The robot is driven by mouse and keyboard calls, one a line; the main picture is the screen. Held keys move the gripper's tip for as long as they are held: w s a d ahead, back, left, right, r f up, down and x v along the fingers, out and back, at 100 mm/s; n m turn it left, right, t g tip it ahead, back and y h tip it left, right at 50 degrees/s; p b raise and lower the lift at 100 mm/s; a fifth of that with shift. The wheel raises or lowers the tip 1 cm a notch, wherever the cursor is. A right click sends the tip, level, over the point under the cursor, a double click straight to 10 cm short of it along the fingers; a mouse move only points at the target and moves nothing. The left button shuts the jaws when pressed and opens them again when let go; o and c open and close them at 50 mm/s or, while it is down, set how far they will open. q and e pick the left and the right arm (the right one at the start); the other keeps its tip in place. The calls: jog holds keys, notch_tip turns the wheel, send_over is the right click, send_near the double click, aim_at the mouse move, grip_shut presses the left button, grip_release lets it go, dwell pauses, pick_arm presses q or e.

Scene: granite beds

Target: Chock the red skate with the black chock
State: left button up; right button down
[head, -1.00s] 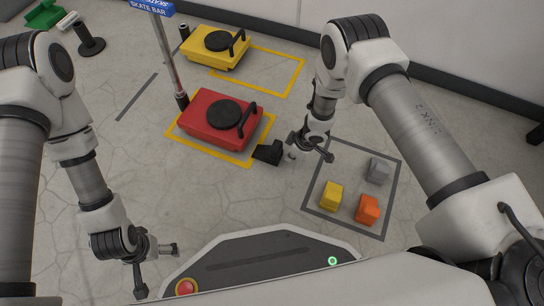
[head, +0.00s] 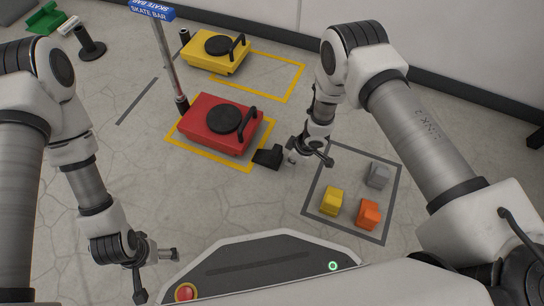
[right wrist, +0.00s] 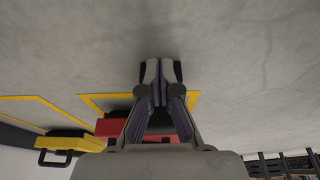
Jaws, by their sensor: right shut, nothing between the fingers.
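The red skate (head: 205,132), with a black round pad and handle, stands inside a yellow floor outline. The black chock (head: 269,157) lies on the floor at the skate's lower right, by the outline's edge. My right gripper (head: 293,158) is shut and empty, just right of the chock. In the right wrist view its closed fingers (right wrist: 160,75) hide what is behind them; dark patches show on both sides. The red skate (right wrist: 115,128) is partly hidden there. My left gripper (head: 158,272) is open and empty, low at the left.
A yellow skate (head: 203,58) stands behind, beside an empty yellow-outlined bay. A grey-outlined square (head: 312,190) holds a yellow block (head: 331,201), an orange block (head: 369,214) and a grey block (head: 378,174). A signpost (head: 170,65) rises behind the red skate.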

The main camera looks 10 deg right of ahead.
aim_at(278, 156)
dwell(0.4)
jog(key=shift+w+a+b, duration=0.45)
jog(key=shift+w+a, duration=0.25)
jog(key=shift+a, duration=0.35)
jog(key=shift+w+a+b, duration=0.45)
jog(key=shift+w+a, duration=0.2)
jog(key=shift+a, duration=0.35)
jog(key=shift+w+a+b, duration=0.55)
jog(key=shift+a, duration=0.2)
jog(key=shift+s+d+r+p, duration=0.1)
jog(key=shift+s+d+p, duration=0.4)
jog(key=shift+d+p, duration=0.3)
jog(key=shift+s, duration=0.1)
notch_tip(278, 156, up, 9)
jog(key=p, duration=0.7)
jog(key=shift+p, duration=0.3)
